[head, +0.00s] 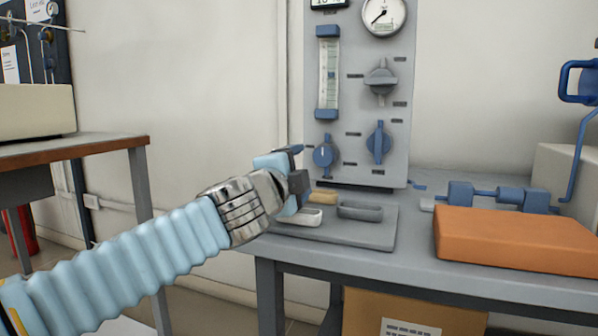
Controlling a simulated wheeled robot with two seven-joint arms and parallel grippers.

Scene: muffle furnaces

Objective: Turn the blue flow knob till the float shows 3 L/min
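A grey upright panel (348,120) stands at the back of the bench. It carries a flow tube (329,72) in blue end caps, with a small dark blue float (331,75) near mid-scale; the scale numbers are too small to read. Below the tube is a blue knob (325,154), its handle roughly upright. A second blue knob (379,143) is to its right. My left gripper (301,165) is just left of the lower-left knob, seemingly apart from it. Its fingers overlap in this view, so their opening is unclear. My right gripper is out of view.
A grey knob (381,80) and a round gauge (383,14) are higher on the panel. A grey tray (350,232) with small pieces lies in front. An orange block (515,240) and a blue tool (500,195) occupy the right bench.

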